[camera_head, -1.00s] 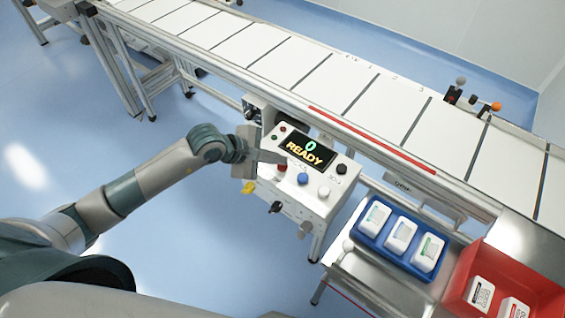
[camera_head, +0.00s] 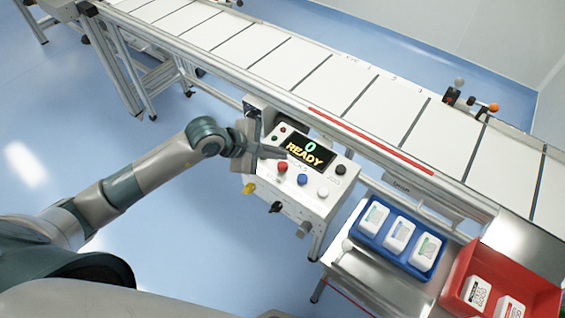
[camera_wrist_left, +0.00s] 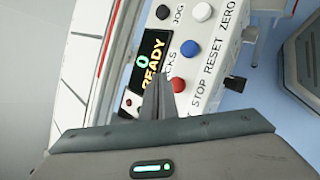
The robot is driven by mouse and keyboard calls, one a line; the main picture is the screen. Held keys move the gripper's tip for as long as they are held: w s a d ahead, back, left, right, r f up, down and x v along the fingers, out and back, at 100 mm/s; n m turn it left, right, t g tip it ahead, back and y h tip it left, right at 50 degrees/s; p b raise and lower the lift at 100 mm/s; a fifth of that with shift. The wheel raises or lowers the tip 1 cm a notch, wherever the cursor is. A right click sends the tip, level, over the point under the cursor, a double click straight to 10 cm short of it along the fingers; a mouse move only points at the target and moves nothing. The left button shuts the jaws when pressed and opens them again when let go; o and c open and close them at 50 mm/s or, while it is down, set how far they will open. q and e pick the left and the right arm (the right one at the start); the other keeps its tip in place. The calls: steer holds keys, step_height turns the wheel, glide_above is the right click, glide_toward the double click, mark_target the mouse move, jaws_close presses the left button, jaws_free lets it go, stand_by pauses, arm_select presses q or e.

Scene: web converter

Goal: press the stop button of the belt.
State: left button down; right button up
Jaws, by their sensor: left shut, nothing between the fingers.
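The red stop button (camera_head: 282,167) is on the white control box (camera_head: 318,208) beside the belt (camera_head: 340,90). In the left wrist view the red button (camera_wrist_left: 178,85) lies close to the word STOP. My left gripper (camera_head: 284,154) is shut and empty, its tips just above the red button in the head view, near the display's lower left corner. In the left wrist view the shut fingers (camera_wrist_left: 163,80) end just left of the button, partly over the panel. I cannot tell whether they touch it. My right gripper is not in view.
The display (camera_head: 308,152) reads 0 READY. A blue button (camera_head: 302,180), a white button (camera_head: 323,191) and a black knob (camera_head: 341,169) are close by. A blue tray (camera_head: 425,264) with white packs and a red bin (camera_head: 545,292) stand at the right.

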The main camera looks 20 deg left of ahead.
mark_target(278, 167)
arm_select(q)
steer(key=shift+r+p, duration=0.85)
steer(key=shift+r, duration=1.05)
